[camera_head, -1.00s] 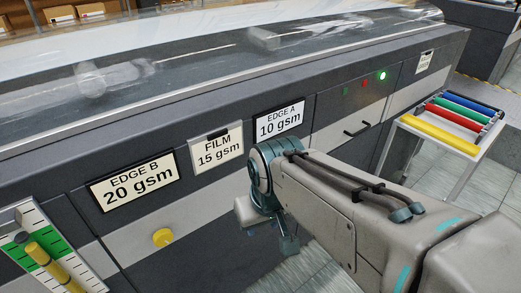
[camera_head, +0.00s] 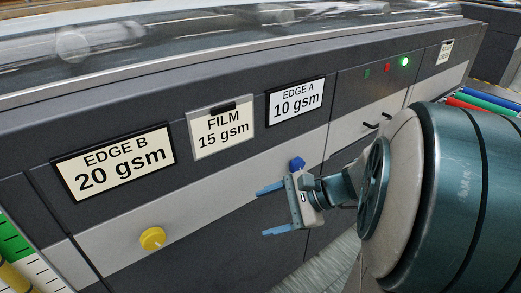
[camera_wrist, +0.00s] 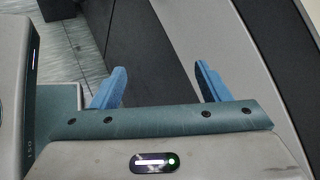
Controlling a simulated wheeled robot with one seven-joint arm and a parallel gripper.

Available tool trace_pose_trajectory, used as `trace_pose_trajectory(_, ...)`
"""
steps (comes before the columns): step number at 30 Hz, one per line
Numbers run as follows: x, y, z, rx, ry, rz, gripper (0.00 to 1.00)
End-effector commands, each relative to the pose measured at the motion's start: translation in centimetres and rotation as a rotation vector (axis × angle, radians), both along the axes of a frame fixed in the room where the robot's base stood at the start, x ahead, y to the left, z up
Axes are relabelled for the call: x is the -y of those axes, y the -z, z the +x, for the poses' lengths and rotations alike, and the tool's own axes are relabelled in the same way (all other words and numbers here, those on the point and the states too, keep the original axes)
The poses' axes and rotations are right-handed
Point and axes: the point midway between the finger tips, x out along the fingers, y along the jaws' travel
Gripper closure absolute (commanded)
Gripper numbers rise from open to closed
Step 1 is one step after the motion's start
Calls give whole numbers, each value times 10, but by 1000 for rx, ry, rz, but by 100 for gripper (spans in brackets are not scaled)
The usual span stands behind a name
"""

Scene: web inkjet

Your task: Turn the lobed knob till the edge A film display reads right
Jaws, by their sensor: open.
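The edge A display (camera_head: 296,101) reads 10 gsm. A small blue knob (camera_head: 297,163), seemingly lobed, sits on the light panel strip below it, just above and behind my gripper. The film card (camera_head: 220,131) to the left reads 15 gsm. My gripper (camera_head: 262,213) is open and empty, its two blue fingers pointing left in the head view, in front of the machine and apart from the knob. The wrist view shows the open fingers (camera_wrist: 158,70) with only panel and floor beyond; the knob is not seen there.
The edge B display (camera_head: 114,162) reads 20 gsm, with a round yellow knob (camera_head: 152,239) below it. A green lamp (camera_head: 404,62) glows at the right. Coloured rollers (camera_head: 484,104) lie beyond my arm. A gauge with green bands (camera_head: 14,240) is at the lower left.

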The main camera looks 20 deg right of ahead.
Motion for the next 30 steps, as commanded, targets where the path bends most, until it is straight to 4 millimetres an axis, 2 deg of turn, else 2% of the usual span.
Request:
trace_pose_trajectory(1, 20, 26, 15, -12, 134, 114, 31)
trace_pose_trajectory(5, 77, 43, 45, 9, 431, 382, 31)
trace_pose_trajectory(6, 96, 48, 51, 24, 510, 450, 31)
trace_pose_trajectory(10, 152, 59, 60, 81, 713, 622, 31)
trace_pose_trajectory(12, 173, 62, 60, 107, 785, 681, 31)
trace_pose_trajectory(14, 186, 63, 60, 125, 825, 714, 31)
trace_pose_trajectory(17, 196, 63, 62, 140, 858, 743, 31)
trace_pose_trajectory(20, 194, 62, 70, 143, 862, 748, 31)
trace_pose_trajectory(23, 187, 62, 86, 142, 858, 747, 31)
trace_pose_trajectory(30, 169, 63, 135, 140, 856, 746, 31)
